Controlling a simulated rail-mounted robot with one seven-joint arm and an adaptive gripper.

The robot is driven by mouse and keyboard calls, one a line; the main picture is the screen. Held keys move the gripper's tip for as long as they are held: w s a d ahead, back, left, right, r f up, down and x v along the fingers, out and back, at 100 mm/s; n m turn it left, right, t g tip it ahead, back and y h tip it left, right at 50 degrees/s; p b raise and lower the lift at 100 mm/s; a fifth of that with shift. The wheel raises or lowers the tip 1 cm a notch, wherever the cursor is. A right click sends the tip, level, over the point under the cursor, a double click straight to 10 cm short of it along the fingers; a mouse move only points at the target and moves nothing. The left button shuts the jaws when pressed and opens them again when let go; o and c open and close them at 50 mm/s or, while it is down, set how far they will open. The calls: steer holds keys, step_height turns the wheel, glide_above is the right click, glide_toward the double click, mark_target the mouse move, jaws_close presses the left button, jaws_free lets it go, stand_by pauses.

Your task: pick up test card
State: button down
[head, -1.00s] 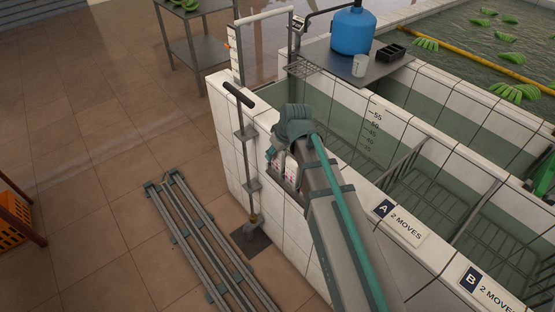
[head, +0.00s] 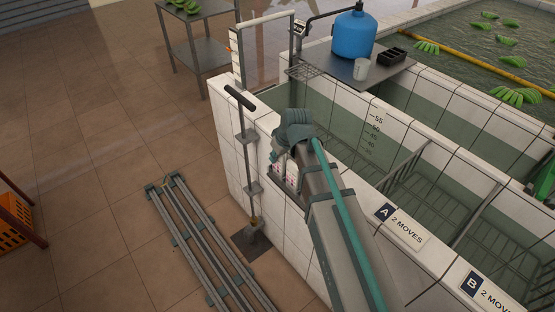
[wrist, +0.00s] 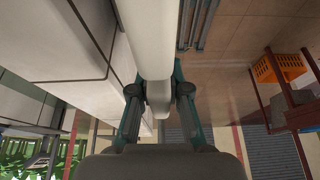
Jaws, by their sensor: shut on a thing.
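In the head view small white cards with pink marks (head: 290,177) show at a grey holder on the outer face of the white tiled wall. My arm's end is right by them and hides part of them. My fingertips are mostly hidden there.
A T-handled tool (head: 242,140) stands against the wall, close left of my arm. Grey rails (head: 205,240) lie on the floor. An orange crate (head: 14,228) stands at far left. Tiled tanks with racks lie right of the wall (head: 400,230).

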steer(key=r+p, duration=0.1)
steer(key=r, duration=0.1)
steer(key=r+p, duration=0.1)
steer(key=r, duration=0.1)
steer(key=shift+s+p, duration=0.25)
steer(key=shift+p, duration=0.05)
steer(key=s+r, duration=0.7)
steer(key=s, duration=0.4)
steer(key=shift+s+d+r, duration=0.25)
